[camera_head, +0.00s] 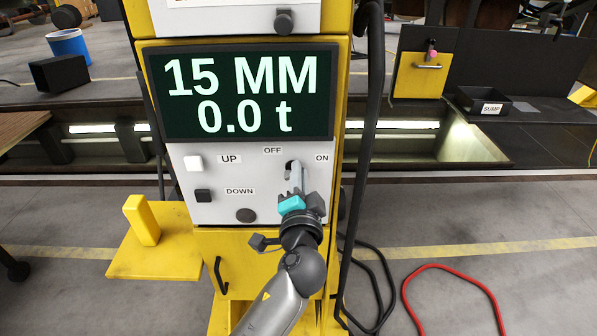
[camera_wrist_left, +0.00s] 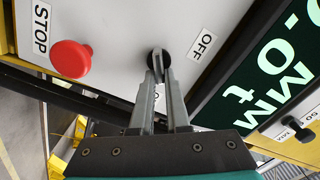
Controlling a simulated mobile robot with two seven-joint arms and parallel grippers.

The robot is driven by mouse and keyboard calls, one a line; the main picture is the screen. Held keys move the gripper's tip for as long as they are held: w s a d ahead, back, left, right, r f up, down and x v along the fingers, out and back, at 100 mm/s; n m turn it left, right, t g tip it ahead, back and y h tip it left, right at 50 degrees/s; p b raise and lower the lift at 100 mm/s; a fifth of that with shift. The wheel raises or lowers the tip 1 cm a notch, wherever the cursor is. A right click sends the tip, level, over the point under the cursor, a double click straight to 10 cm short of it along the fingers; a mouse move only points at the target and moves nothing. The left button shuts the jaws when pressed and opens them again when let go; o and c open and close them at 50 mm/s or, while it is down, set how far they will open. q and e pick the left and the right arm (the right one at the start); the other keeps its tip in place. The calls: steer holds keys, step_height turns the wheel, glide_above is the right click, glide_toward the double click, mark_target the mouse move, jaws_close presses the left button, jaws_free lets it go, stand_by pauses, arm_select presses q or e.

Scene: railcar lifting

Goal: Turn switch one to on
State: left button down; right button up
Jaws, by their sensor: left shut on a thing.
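The switch is a small black rotary knob (camera_wrist_left: 159,58) on the light grey control panel (camera_head: 232,176). In the head view the OFF label (camera_head: 272,150) is above left of it and the ON label (camera_head: 321,158) is to its right. My left gripper (camera_head: 293,170) reaches up from below and is shut on the knob, as its fingers (camera_wrist_left: 160,72) show in the left wrist view. The fingers cover much of the knob, so I cannot tell which way it points. My right gripper is in neither view.
A red STOP button (camera_wrist_left: 71,58) is beside my fingers in the wrist view. The UP button (camera_head: 193,163) and DOWN button (camera_head: 203,196) are left of the switch. The display (camera_head: 238,95) above reads 15 MM, 0.0 t. A black cable (camera_head: 374,110) hangs at the right.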

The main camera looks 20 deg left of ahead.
arm_select(q)
steer(key=shift+r+m, duration=0.1)
steer(key=shift+m, duration=0.2)
steer(key=c, duration=0.9)
jaws_free()
